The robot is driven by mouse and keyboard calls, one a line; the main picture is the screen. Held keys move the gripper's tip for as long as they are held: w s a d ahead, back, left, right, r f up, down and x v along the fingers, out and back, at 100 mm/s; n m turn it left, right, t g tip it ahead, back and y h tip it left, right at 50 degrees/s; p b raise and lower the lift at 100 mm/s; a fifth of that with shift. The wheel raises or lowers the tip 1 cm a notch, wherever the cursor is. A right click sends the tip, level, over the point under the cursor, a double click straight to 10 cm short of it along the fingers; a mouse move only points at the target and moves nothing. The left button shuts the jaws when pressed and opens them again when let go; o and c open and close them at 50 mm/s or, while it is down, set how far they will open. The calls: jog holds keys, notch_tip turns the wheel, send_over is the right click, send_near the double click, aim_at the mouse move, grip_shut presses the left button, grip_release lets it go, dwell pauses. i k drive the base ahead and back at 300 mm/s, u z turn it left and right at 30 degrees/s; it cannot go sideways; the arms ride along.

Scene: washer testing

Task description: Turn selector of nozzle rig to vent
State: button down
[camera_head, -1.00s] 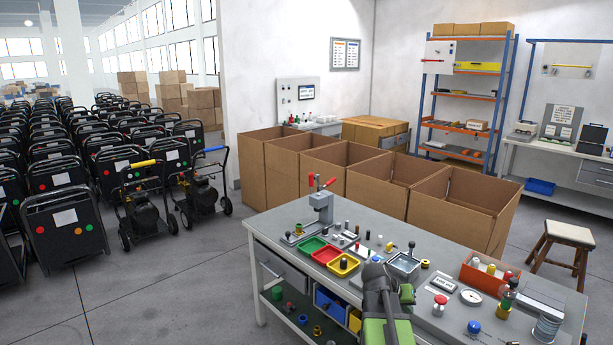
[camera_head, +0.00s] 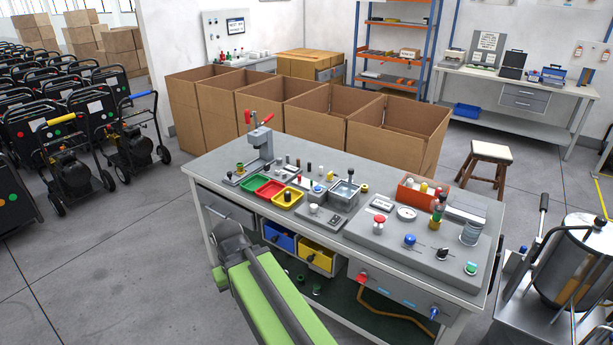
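A grey test panel (camera_head: 402,246) lies on the right part of the workbench. It carries a red-topped knob (camera_head: 379,221), a round gauge (camera_head: 406,213), a blue knob (camera_head: 410,240), a black knob (camera_head: 442,254) and a green button (camera_head: 470,268). Left of it is a small grey unit with a basin (camera_head: 344,194), and a white knob (camera_head: 314,209) sits on a grey plate in front. I cannot tell which of these is the nozzle rig's selector, and no "vent" mark is readable. My green and dark arm reaches up at the bench's front left; its gripper fingers do not show.
Red and yellow trays (camera_head: 287,197) and a red-handled press (camera_head: 260,145) stand on the bench's left. An orange bin (camera_head: 420,191) stands at its back right. Open cardboard boxes (camera_head: 395,150) line the far side. A metal tank (camera_head: 580,262) stands at right. Floor at left front is clear.

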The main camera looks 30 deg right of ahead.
aim_at(442, 253)
jog(key=z, duration=1.25)
